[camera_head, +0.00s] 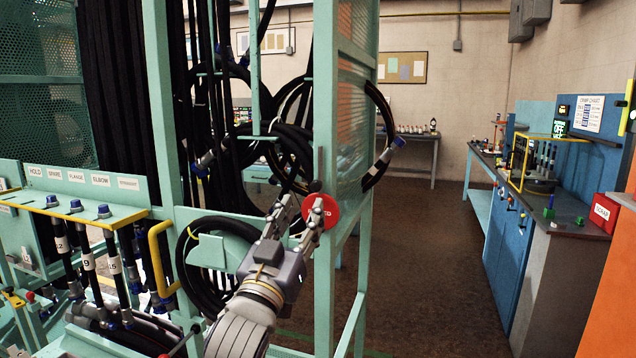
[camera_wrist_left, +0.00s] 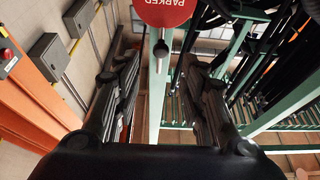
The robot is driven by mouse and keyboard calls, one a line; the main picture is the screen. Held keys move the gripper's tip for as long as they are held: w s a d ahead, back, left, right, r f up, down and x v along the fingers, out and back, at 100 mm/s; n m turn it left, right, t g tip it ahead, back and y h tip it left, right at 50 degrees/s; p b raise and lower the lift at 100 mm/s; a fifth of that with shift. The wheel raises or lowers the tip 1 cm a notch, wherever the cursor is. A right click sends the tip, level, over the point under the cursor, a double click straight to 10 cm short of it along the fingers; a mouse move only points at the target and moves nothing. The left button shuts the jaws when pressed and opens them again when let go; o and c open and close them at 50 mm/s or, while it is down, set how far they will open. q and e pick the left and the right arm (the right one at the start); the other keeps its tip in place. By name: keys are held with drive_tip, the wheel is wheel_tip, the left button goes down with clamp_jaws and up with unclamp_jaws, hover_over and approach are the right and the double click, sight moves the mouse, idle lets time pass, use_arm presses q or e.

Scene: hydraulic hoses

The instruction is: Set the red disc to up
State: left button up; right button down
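The red disc (camera_head: 325,211) sits at the front post of the green hose rack, in the middle of the head view. In the left wrist view the red disc (camera_wrist_left: 165,12) is at the top edge, partly cut off, with the white word PARKED on it. My left gripper (camera_head: 298,210) is at the disc's left side, and one finger overlaps the disc in the head view. In the left wrist view the left gripper (camera_wrist_left: 160,68) has its fingers spread with nothing between them. I cannot tell whether a finger touches the disc. My right gripper is not in view.
The green rack (camera_head: 347,40) holds coiled black hoses (camera_head: 290,140) close around the arm. A yellow handle (camera_head: 160,258) and labelled hose slots stand at the left. A blue workbench (camera_head: 505,245) is at the right. The floor (camera_head: 430,270) between is clear.

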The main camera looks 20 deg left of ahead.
sight(315, 187)
use_arm(q)
drive_tip(key=p+x, duration=0.2)
drive_tip(key=x, duration=0.6)
drive_tip(key=shift+w+r, duration=0.1)
drive_tip(key=shift+w, duration=0.55)
clamp_jaws()
